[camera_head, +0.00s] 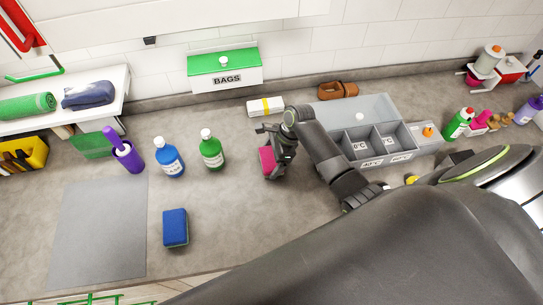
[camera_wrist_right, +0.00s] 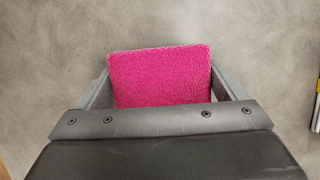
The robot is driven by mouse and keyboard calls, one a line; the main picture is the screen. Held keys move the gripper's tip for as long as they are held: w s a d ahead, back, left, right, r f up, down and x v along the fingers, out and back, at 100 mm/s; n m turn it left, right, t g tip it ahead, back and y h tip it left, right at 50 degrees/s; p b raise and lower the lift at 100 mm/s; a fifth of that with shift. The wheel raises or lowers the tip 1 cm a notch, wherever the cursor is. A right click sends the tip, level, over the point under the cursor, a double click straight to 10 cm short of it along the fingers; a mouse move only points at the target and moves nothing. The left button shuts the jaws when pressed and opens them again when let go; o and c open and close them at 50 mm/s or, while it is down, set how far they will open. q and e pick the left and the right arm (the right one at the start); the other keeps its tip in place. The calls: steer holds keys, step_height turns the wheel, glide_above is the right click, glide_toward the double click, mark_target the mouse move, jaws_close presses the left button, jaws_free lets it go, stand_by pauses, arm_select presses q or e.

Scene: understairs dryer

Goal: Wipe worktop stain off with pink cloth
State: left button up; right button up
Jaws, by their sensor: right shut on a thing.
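The pink cloth (camera_head: 266,158) is in my right gripper, over the middle of the grey worktop (camera_head: 225,190). In the right wrist view the pink cloth (camera_wrist_right: 160,75) is a fuzzy pad between the two fingers. My right gripper (camera_head: 273,168) is shut on it; the gripper also shows in the right wrist view (camera_wrist_right: 163,95). I cannot tell whether the cloth touches the worktop. I make out no clear stain on the visible worktop; the arm and gripper hide part of it. My left gripper is not in view.
A green bottle (camera_head: 211,150), a blue bottle (camera_head: 168,157) and a blue sponge (camera_head: 175,228) stand left of the gripper. A grey compartment box (camera_head: 350,112) is to the right. A white box with a yellow band (camera_head: 265,106) lies behind. Bare worktop lies between sponge and arm.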

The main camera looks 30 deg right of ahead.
steer(key=shift+r, duration=3.1)
steer(key=shift+r, duration=1.5)
